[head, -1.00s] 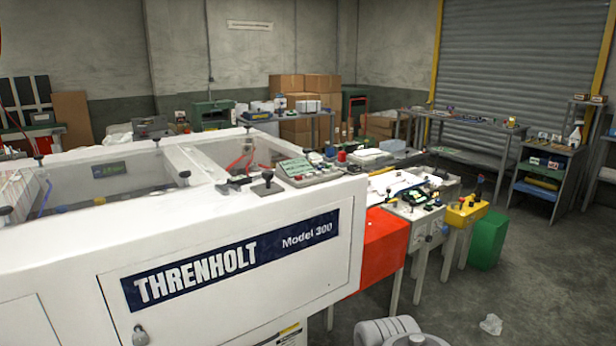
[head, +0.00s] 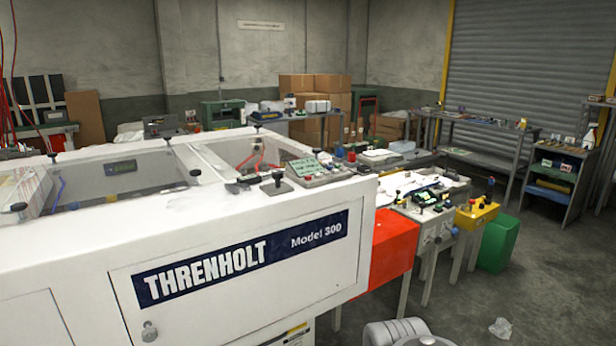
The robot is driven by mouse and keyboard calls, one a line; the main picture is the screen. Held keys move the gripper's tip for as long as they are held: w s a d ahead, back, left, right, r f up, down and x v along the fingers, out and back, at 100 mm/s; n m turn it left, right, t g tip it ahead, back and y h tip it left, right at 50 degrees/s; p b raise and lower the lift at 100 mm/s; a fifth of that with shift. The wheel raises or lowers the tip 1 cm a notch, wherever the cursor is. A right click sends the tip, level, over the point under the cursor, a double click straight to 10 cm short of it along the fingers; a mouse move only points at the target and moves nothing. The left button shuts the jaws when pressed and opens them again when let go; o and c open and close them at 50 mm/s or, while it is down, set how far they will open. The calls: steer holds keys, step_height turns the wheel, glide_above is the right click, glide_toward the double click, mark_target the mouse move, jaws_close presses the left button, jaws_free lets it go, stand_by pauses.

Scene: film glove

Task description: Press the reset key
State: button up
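A small control panel (head: 318,170) with a pale green display and several small buttons sits on the top right corner of the white Threnholt Model 300 machine (head: 100,262). It is too small in the head view to tell which of its keys, if any, is the reset key. A dark knob (head: 278,179) stands beside the panel on the left. My gripper is not in view; only a pale rounded part of my arm shows at the bottom edge, right of the machine.
A red box-shaped unit (head: 394,246), a grey unit with controls (head: 428,214) and a yellow box (head: 476,214) stand right of the machine. A green bin (head: 497,243) is beyond them. Crumpled paper (head: 501,328) lies on the open floor (head: 560,270) at right.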

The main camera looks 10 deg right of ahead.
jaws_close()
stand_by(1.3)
